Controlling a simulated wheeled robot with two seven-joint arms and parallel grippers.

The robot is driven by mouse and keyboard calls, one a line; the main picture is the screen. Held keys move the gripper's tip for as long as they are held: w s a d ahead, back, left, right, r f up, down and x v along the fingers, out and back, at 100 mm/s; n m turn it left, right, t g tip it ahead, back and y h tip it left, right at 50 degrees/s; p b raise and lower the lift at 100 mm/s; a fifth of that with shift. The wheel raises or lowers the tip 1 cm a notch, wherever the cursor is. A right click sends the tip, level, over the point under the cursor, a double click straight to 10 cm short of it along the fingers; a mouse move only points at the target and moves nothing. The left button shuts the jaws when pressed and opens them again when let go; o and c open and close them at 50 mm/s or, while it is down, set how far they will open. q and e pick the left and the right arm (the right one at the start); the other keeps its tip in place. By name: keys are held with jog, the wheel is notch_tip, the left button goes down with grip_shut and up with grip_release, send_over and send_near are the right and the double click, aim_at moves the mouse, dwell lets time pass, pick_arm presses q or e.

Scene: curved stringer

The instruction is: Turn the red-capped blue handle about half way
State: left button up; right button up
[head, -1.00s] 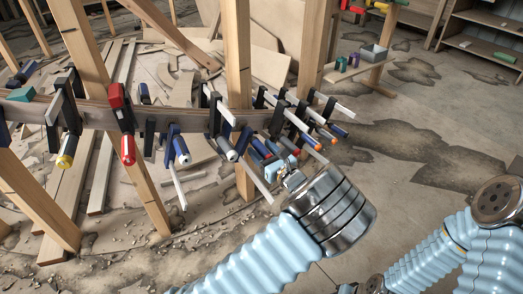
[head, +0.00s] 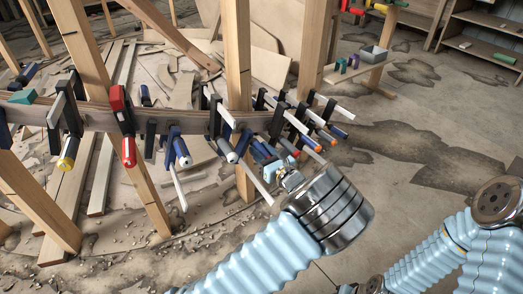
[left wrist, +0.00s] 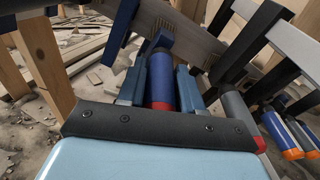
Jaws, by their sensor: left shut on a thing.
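The blue handle (left wrist: 161,82) with a red band at its near end (left wrist: 162,106) stands in the middle of the left wrist view. My left gripper (left wrist: 162,90) has one finger on each side of this handle and is shut on it. In the head view the left gripper (head: 284,168) reaches the row of clamps along the curved wooden strip (head: 190,121). There the blue handle (head: 262,151) shows only in part, beside the light-blue fingers. The red cap is mostly hidden by my gripper. My right gripper is out of view.
Clamps with orange-ended blue handles (head: 327,137) crowd the right side of the held one. A grey-ended clamp handle (head: 228,151) is close on the left. A wooden post (head: 238,70) rises behind. The floor at right is open.

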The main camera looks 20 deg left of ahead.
pick_arm(q)
jog(key=shift+r+p, duration=0.2)
jog(key=shift+p, duration=0.15)
jog(key=m+g+y+p, duration=0.1)
jog(key=m+p, duration=0.2)
jog(key=p, duration=0.2)
jog(key=shift+m, duration=0.3)
jog(key=m+p, duration=0.2)
jog(key=m, duration=0.1)
jog(key=shift+f, duration=0.1)
jog(key=m+y+p, duration=0.1)
jog(key=m+p, duration=0.1)
jog(key=m, duration=0.2)
jog(key=shift+f+g, duration=0.1)
jog(key=shift+g, duration=0.2)
jog(key=m+y, duration=0.1)
jog(key=m, duration=0.3)
jog(key=shift+d+m, duration=0.1)
jog(key=shift+m, duration=0.2)
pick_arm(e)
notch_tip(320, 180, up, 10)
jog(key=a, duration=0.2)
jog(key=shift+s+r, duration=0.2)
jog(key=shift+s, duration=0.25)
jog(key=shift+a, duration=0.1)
pick_arm(q)
jog(key=o, duration=1)
jog(key=shift+c, duration=0.2)
